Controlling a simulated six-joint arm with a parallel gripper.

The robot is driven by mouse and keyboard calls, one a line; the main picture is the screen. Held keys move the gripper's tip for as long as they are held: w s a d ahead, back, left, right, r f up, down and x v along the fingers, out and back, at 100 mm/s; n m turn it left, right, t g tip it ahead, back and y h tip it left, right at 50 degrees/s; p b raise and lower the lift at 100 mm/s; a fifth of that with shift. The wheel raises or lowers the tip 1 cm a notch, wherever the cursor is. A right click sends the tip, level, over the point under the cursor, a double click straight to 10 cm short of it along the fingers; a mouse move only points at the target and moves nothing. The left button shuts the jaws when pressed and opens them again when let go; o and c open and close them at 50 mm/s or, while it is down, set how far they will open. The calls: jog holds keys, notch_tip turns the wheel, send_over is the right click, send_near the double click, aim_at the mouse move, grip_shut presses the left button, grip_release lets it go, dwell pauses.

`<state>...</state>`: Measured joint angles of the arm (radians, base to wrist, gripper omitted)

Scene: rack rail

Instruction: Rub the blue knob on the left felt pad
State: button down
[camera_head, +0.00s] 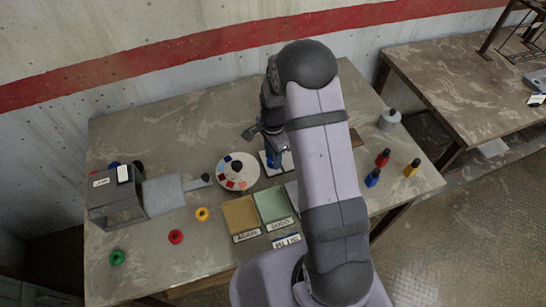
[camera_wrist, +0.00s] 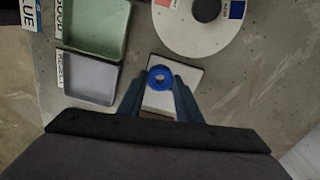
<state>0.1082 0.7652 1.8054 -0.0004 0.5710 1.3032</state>
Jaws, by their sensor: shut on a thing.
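My gripper (camera_head: 270,147) is shut on a blue knob (camera_wrist: 160,77). In the wrist view the knob is a blue ring-like piece with a pale centre, between the two fingers. In the head view the blue knob (camera_head: 273,160) shows below the fingers, partly hidden by them. A white pad (camera_wrist: 190,72) lies beneath the knob in the wrist view; its edge also shows in the head view (camera_head: 263,159). I cannot tell whether the knob touches the pad. A brown patch (camera_head: 355,141) shows right of my arm; my arm hides the area between.
A round disc (camera_head: 223,167) with coloured patches lies left of the pad. A yellowish tray (camera_head: 240,215), a green tray (camera_head: 271,204) and a grey tray (camera_wrist: 90,83) stand in front. Small coloured bottles and a grey bottle (camera_head: 390,119) stand right. A grey box (camera_head: 118,208) stands left.

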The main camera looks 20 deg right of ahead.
jog(key=shift+r+p, duration=1.2)
jog(key=shift+r, duration=0.7)
